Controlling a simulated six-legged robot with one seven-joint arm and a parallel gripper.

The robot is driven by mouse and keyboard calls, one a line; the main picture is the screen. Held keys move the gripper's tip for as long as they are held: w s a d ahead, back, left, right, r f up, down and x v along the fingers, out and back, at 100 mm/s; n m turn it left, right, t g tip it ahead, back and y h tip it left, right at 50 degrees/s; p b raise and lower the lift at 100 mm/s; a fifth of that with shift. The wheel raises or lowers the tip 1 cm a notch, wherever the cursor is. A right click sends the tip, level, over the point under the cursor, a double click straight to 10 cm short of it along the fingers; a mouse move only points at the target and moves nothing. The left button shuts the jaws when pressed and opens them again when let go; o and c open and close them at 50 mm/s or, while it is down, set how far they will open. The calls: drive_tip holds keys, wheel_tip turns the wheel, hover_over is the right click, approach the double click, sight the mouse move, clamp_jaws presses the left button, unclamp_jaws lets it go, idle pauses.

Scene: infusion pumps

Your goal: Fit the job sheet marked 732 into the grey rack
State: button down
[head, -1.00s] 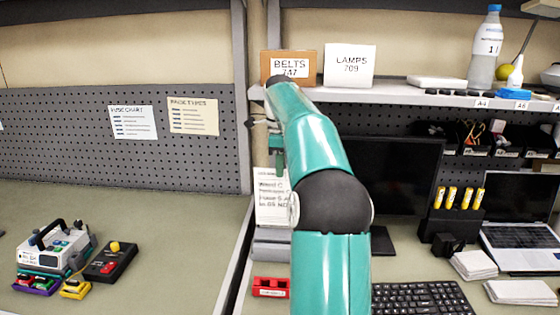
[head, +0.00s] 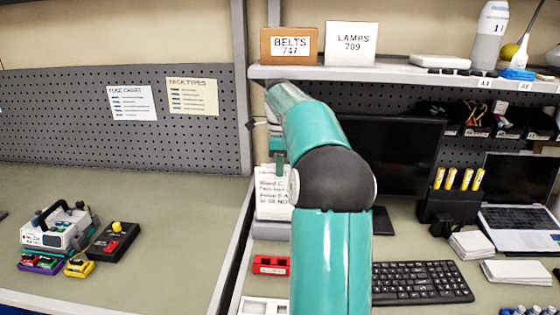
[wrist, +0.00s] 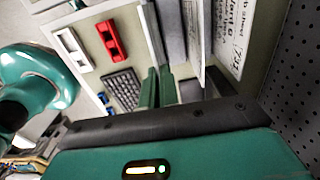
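The job sheet (head: 272,200) is a white printed card, with a line reading "Ward C", hanging upright below my gripper (head: 277,160) in the head view. My gripper appears shut on its upper part; the arm hides its right side. The number 732 is not readable. The grey rack (head: 270,230) is low on the bench, directly under the sheet's lower edge in the picture. I cannot tell whether the sheet's bottom is in the rack or just above or behind it.
A red holder (head: 270,265) and a white tray (head: 264,305) lie in front of the rack. A keyboard (head: 422,282) and a monitor (head: 395,165) are to the right. A shelf (head: 390,76) with boxes runs above. The left bench is mostly clear.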

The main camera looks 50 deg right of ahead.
drive_tip(key=shift+f, duration=2.95)
drive_tip(key=c, duration=1.6)
unclamp_jaws()
drive_tip(key=shift+r, duration=0.1)
wheel_tip(320, 180, up, 13)
drive_tip(key=shift+f, duration=0.1)
drive_tip(key=shift+r, duration=0.4)
